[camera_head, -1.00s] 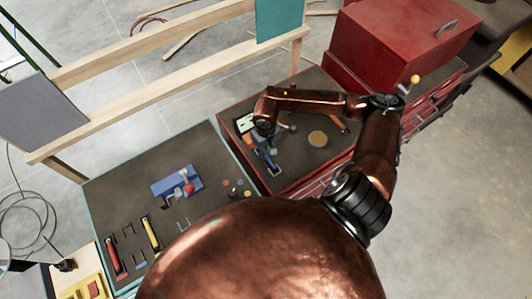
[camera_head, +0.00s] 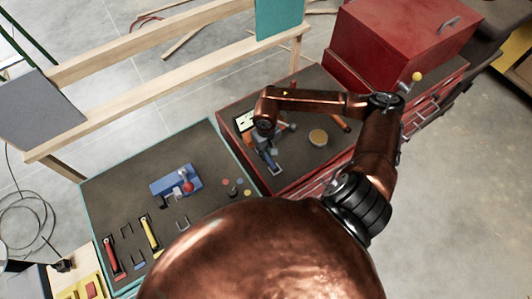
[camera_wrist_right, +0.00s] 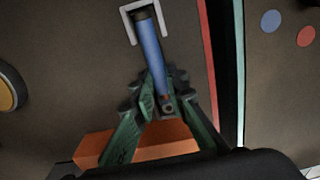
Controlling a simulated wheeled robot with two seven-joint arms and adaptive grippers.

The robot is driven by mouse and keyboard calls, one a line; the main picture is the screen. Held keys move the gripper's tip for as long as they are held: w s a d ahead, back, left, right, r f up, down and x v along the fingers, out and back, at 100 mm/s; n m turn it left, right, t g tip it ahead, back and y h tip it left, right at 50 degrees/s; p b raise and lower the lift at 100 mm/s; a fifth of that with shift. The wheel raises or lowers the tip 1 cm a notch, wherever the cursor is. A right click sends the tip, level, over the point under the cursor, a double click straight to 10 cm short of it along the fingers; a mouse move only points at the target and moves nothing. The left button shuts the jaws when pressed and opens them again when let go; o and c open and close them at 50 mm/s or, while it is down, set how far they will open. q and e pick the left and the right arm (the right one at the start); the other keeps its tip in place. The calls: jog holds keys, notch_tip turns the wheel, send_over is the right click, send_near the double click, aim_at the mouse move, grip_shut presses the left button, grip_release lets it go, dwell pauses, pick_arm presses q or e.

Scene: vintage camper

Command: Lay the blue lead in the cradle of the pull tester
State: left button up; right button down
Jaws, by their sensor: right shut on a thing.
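The blue lead (camera_wrist_right: 152,55) is a slim blue bar with a dark cap at its far end and a dark tip with a red spot at its near end. My right gripper (camera_wrist_right: 160,82) is shut on it, with green fingers at both sides of the near part. The far end lies within a white U-shaped bracket (camera_wrist_right: 128,22) on the dark top. In the head view the right gripper (camera_head: 264,143) is over the red cabinet, partly hidden by its wrist. A blue fixture with a red knob (camera_head: 172,185) stands on the left bench; I cannot tell whether it is the pull tester. My left gripper is not in view.
The red cabinet top (camera_head: 300,168) also bears a tan disc (camera_head: 318,137) and an orange handle (camera_head: 338,118). An orange block (camera_wrist_right: 90,148) lies by the gripper. A red lead (camera_head: 111,256) and a yellow lead (camera_head: 150,233) lie on the teal-edged bench (camera_head: 110,205).

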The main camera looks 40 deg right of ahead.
jog(key=c, duration=1.8)
grip_release()
jog(key=shift+c, duration=0.2)
jog(key=shift+r, duration=0.1)
notch_tip(320, 180, up, 12)
jog(key=shift+s, duration=0.1)
